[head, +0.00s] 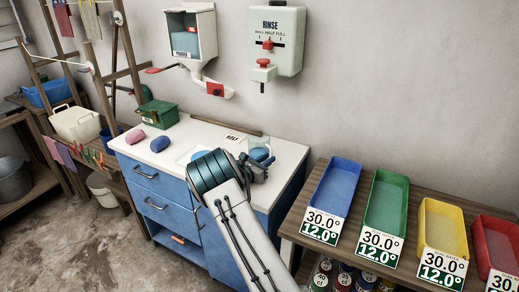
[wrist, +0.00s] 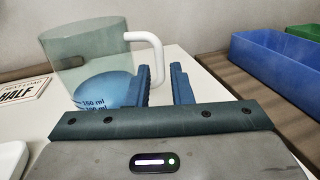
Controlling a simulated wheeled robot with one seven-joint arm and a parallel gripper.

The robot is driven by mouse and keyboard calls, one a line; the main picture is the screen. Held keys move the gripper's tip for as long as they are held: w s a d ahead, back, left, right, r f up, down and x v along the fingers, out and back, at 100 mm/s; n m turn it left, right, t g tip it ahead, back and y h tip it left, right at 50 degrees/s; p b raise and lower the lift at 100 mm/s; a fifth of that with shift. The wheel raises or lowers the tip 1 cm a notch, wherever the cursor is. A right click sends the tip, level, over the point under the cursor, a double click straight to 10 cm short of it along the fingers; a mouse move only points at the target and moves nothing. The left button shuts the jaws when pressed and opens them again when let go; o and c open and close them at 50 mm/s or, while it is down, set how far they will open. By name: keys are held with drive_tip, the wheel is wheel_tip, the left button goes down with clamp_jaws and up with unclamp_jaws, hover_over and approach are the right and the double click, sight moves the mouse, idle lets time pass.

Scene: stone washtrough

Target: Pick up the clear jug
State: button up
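The clear jug (wrist: 85,45) stands on the white counter, upright, with a white handle on its right side in the wrist view. Its measuring marks face me, and a blue rounded shape shows in its lower part; I cannot tell whether it is inside or behind.
A rinse dispenser (head: 277,40) hangs above. Coloured trays, such as the blue one (head: 337,185), line the bench at right.

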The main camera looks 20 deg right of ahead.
drive_tip(key=x, duration=0.4)
drive_tip(key=shift+d, duration=0.2)
clamp_jaws()
drive_tip(key=shift+r, duration=0.1)
